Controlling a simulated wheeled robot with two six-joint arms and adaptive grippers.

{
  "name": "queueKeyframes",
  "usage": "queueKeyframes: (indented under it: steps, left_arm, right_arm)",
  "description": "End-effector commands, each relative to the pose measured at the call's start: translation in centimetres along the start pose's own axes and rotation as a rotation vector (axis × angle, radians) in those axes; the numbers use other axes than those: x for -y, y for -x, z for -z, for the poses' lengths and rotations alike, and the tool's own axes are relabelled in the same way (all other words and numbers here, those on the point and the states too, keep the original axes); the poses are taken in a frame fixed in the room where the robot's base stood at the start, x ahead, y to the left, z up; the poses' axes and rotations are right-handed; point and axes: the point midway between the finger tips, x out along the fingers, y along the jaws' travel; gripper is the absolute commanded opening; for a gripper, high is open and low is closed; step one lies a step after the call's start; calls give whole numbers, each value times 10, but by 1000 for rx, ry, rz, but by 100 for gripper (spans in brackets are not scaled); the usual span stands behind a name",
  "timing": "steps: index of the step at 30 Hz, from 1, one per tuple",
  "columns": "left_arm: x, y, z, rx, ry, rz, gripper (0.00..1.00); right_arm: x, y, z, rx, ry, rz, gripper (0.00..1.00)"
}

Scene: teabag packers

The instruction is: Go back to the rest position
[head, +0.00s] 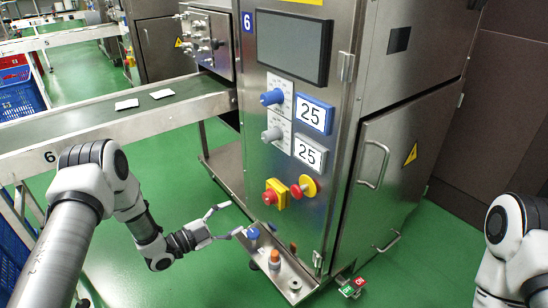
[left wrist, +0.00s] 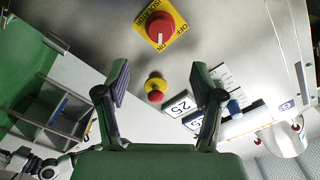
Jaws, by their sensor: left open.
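My left gripper (head: 234,219) is open and empty, in front of the lower part of the steel machine (head: 262,130), beside the small tray (head: 268,272) at its foot. In the left wrist view the open fingers (left wrist: 161,85) frame the machine's front, with a red button on a yellow ring (left wrist: 156,92) showing between them. A red isolator switch on a yellow plate (left wrist: 160,28) is above. The fingers hold nothing. My right arm shows at the right edge of the head view; its gripper is out of view.
The tray holds a blue-topped item (head: 253,234) and an orange-and-white bottle (head: 275,259). Blue knob (head: 272,97) and grey knob (head: 272,134) sit beside "25" plates. A conveyor (head: 110,118) with white packets runs left. Red and green tags (head: 351,287) are near the machine's foot.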

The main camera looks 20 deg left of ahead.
Motion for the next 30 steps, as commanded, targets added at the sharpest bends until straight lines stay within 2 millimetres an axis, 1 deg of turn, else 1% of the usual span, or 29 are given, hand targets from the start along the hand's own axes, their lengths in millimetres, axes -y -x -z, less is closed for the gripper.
queueKeyframes:
  steps: [2,4,5,6,7,8,9,11,12,14,15,16,17,18,20,21,23,24,25,27,29,30]
  left_arm:
    - [-4,-4,3,-7,-1,-12,67]
    - [-19,-13,15,-24,7,-48,67]
    - [-31,-16,22,-26,24,-71,67]
    - [-54,-20,32,0,65,-104,67]
    - [-76,-19,36,53,111,-138,67]
    - [-100,-14,38,131,176,-175,67]
    - [-132,-2,38,259,276,-226,67]
    - [-176,28,35,474,430,-291,67]
    - [-199,51,34,610,519,-319,67]
    - [-225,87,34,799,634,-342,67]
    - [-238,111,36,915,701,-346,67]
    - [-246,128,38,998,746,-346,67]
    - [-252,145,41,1076,788,-340,67]
    - [-260,166,44,1175,839,-328,67]
    - [-268,197,51,1321,914,-297,67]
    - [-272,217,56,1415,964,-268,67]
    - [-276,246,63,1558,1043,-206,67]
    - [-279,264,68,1665,1112,-137,67]
    - [-281,269,69,1714,1169,-88,67]
    - [-252,266,95,1701,1170,-85,67]
    - [-239,266,108,1699,1169,-86,67]
    - [-230,266,116,1698,1168,-86,67]
  right_arm:
    - [0,1,0,0,0,0,0]
    - [0,2,0,0,0,0,0]
    - [0,2,0,0,0,0,0]
    - [0,3,0,0,0,0,0]
    - [0,4,0,0,0,0,0]
    - [0,4,0,0,0,0,0]
    - [0,5,0,0,0,0,0]
    - [0,6,0,0,0,0,0]
    - [0,6,0,0,0,0,0]
    - [0,6,0,0,0,0,0]
    - [0,6,0,0,0,0,0]
    - [0,6,0,0,0,0,0]
    - [0,6,0,0,0,0,0]
    - [0,6,0,0,0,0,0]
    - [0,6,0,0,0,0,0]
    - [0,6,0,0,0,0,0]
    - [0,6,0,0,0,0,0]
    - [0,6,0,0,0,0,0]
    - [0,6,0,0,0,0,0]
    - [0,44,-1,2,0,0,0]
    - [0,63,0,-1,0,0,0]
    - [1,76,1,-1,0,0,0]
